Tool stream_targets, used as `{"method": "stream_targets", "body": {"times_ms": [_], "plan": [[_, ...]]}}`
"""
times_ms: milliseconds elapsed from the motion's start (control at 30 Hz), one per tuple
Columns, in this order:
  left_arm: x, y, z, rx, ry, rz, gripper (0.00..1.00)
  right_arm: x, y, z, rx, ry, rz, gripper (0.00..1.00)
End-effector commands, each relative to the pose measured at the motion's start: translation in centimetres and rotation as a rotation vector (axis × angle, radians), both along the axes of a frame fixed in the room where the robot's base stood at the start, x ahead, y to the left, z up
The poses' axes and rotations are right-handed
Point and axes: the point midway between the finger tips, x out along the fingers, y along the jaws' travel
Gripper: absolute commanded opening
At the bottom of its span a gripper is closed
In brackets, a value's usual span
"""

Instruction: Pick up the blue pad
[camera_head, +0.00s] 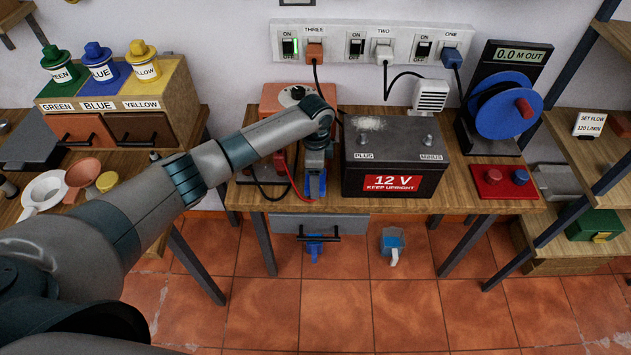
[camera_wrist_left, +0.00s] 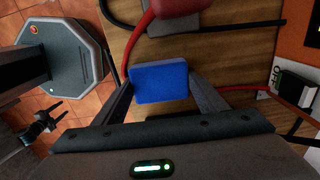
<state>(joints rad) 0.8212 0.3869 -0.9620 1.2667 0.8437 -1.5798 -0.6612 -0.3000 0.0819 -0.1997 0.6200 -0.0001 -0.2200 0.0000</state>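The blue pad (camera_wrist_left: 160,82) is a flat rounded block in the left wrist view, over the wooden table top. My left gripper (camera_wrist_left: 160,88) has one dark finger at each side of it, with the fingertips at or very near its edges. I cannot tell if they press on it, or if the pad rests on the table. In the head view, my left gripper (camera_head: 316,185) points down at the table's front, left of the battery, with blue showing around its fingers. My right gripper is in no view.
The black 12 V battery (camera_head: 395,155) stands close right of my left gripper. A red cable (camera_head: 300,190) and an orange box (camera_head: 290,97) are close by. A red board (camera_head: 503,182) lies farther right. A drawer (camera_head: 335,225) hangs under the table.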

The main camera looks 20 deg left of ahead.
Motion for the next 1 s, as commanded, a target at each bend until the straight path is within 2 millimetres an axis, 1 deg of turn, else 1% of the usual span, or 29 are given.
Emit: {"method": "stream_targets", "body": {"times_ms": [267, 467, 567, 900, 1000], "plan": [[0.0, 0.0, 0.1, 0.000, 0.000, 0.000, 0.44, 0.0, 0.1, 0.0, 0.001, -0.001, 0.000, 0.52], [0.1, 0.0, 1.2, 0.000, -0.002, 0.000, 0.44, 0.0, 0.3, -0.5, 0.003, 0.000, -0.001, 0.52], [0.1, 0.0, 2.4, -0.001, -0.002, -0.001, 0.44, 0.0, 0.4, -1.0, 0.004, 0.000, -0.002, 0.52], [0.1, 0.0, 7.9, -0.001, -0.003, -0.001, 0.44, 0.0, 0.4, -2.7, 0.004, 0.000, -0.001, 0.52], [0.1, -0.1, 9.0, -0.002, -0.001, -0.001, 0.44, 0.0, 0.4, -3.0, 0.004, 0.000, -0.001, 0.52]]}}
